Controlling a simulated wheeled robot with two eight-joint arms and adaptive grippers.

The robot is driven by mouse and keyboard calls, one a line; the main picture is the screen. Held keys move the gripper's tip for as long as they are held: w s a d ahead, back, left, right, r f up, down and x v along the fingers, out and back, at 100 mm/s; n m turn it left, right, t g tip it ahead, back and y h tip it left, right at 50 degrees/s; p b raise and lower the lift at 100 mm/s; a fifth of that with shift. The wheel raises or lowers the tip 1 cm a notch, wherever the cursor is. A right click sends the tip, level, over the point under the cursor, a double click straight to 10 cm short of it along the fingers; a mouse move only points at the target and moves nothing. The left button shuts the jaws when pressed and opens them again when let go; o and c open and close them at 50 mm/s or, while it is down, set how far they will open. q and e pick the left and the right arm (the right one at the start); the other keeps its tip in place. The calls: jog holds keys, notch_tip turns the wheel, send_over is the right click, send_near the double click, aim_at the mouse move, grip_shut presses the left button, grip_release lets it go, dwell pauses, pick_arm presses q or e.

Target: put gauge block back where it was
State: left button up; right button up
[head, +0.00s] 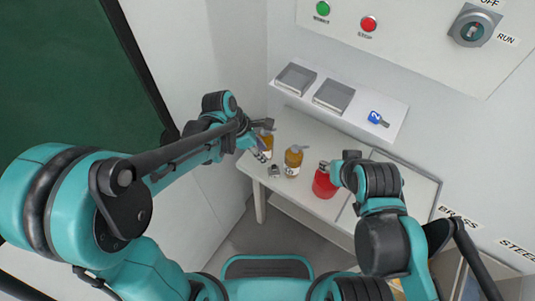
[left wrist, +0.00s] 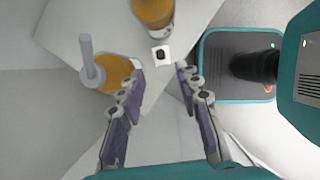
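A small dark block on a pale square, which looks like the gauge block (head: 275,171), lies near the left front edge of the white table. In the left wrist view this small block (left wrist: 160,54) shows just beyond the gap between my fingertips, not held. My left gripper (head: 261,153) is over the table's left end, close beside the block. In the left wrist view its fingers (left wrist: 160,71) are spread apart with nothing between them. My right gripper (head: 340,172) is beside the red bottle; its fingers are mostly hidden by the arm.
Two amber bottles (head: 293,161) (head: 266,140) and a red bottle (head: 324,182) stand on the table (head: 310,133) near the block.

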pick_arm(q)
jog(key=shift+a+r, duration=0.25)
jog(key=shift+r, duration=0.2)
pick_arm(e)
jog(key=shift+r, duration=0.1)
jog(key=c, duration=0.4)
pick_arm(q)
jog(key=s+a+r+m+t+y, duration=0.2)
jog(key=s+a+r+m+t, duration=0.1)
jog(key=a+m, duration=0.5)
jog(key=s+a+r+m+t+y, duration=0.2)
jog(key=s+a+r+m, duration=0.3)
jog(key=m, duration=0.7)
jog(key=s+a+t, duration=0.1)
jog(key=s+a, duration=0.1)
jog(key=a, duration=0.1)
jog(key=shift+r+y, duration=0.3)
pick_arm(e)
jog(key=shift+w, duration=0.1)
jog(key=shift+c, duration=0.2)
